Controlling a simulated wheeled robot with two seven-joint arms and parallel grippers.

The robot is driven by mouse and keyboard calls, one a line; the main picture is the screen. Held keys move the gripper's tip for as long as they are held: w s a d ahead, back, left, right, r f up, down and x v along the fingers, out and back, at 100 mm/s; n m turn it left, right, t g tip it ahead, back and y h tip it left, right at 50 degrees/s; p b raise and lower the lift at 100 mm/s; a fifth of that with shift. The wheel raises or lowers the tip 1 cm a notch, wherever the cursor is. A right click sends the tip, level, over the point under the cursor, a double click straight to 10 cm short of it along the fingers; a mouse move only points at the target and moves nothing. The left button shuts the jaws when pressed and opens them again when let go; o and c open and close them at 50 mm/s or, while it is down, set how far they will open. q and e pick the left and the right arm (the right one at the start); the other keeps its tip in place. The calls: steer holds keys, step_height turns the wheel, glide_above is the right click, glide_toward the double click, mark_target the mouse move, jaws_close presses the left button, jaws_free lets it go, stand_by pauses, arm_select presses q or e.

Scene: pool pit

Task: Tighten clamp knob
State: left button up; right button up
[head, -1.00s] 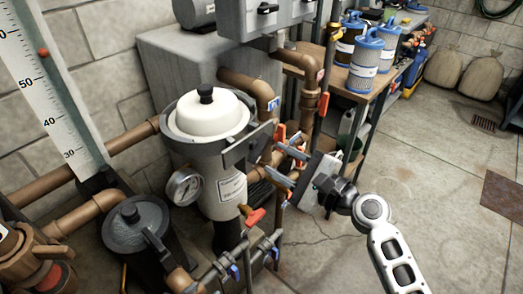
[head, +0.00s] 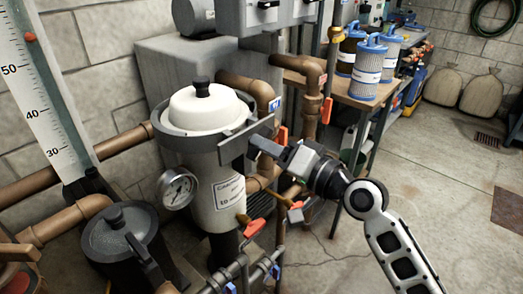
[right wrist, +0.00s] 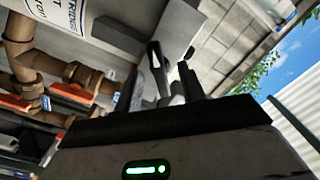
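The filter housing (head: 215,175) stands upright at the middle of the head view, with a white domed lid (head: 205,108) and a black top knob (head: 201,87). The clamp knob is not clear there. In the right wrist view a dark slender part (right wrist: 155,58) shows between the fingers; contact cannot be told. My left gripper is out of view.
A pressure gauge (head: 178,188) sticks out on the housing's left. Orange-handled valves (head: 255,228) and copper pipes (head: 313,90) crowd below and behind my right gripper. A black pump pot (head: 122,240) stands front left.

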steer(key=shift+w+a, duration=0.15)
steer(key=shift+a, duration=0.05)
steer(key=shift+d, duration=0.1)
steer(key=shift+v, duration=2)
